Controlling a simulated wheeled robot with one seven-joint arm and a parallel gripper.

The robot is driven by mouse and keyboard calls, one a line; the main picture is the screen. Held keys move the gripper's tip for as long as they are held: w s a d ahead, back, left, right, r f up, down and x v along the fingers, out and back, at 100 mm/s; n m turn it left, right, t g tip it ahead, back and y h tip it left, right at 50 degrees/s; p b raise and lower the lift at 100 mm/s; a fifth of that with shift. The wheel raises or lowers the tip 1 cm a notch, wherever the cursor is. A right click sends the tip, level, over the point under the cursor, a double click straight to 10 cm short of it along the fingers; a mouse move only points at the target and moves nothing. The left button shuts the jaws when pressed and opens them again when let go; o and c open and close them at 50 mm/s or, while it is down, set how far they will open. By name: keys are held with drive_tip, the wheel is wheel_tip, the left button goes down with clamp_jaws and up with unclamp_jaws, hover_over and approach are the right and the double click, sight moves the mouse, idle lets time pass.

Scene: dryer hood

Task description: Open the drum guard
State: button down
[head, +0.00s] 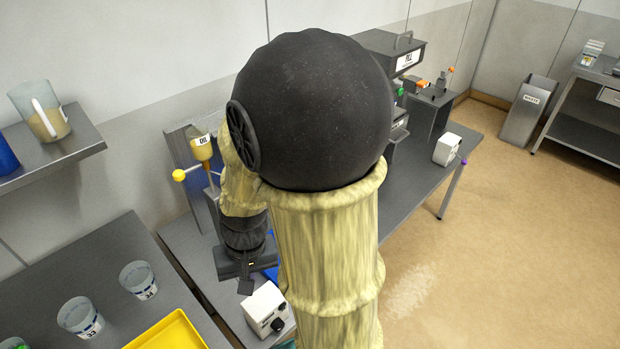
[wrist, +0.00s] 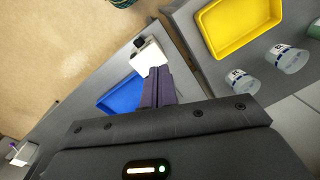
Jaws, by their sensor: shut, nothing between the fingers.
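I cannot pick out the drum guard for certain; my arm covers much of the bench in the head view. A blue-grey upright panel (head: 181,150) stands at the back, partly hidden by my arm. A yellow ball knob (head: 178,175) on a thin rod is in front of it, beside a yellow container marked OIL (head: 202,148). My gripper (head: 246,287) points down over the bench, left of my arm, close to a white box (head: 266,308). In the wrist view my gripper (wrist: 157,72) has its dark fingers together and empty, with the white box (wrist: 148,54) just beyond them.
A blue tray (wrist: 120,96) lies on the bench. A yellow tray (head: 168,333) and several clear cups (head: 138,279) are on the left table, across a narrow gap. Machines (head: 400,55) and another white box (head: 447,149) stand at the bench's far end.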

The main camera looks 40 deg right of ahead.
wheel_tip(320, 180, down, 7)
drive_tip(key=a+m+g+y+b, duration=0.1)
drive_tip(key=m+y+b, duration=0.45)
drive_tip(key=m, duration=0.25)
drive_tip(key=w+d+m+t+y+b, duration=0.3)
drive_tip(key=w+m+t+y+b, duration=0.2)
drive_tip(key=w+m+t+y, duration=0.15)
drive_tip(key=d+r+m+t+h+b, duration=0.2)
drive_tip(key=d+m+t+h, duration=0.3)
drive_tip(key=d, duration=0.9)
drive_tip(key=d+r+m+t+h+b, duration=0.2)
drive_tip(key=d+m+t+h+b, duration=0.2)
drive_tip(key=d+m+t, duration=0.8)
drive_tip(key=shift+d+t+h, duration=0.75)
drive_tip(key=shift+d+h, duration=0.1)
drive_tip(key=shift+h, duration=0.35)
drive_tip(key=shift+r, duration=0.15)
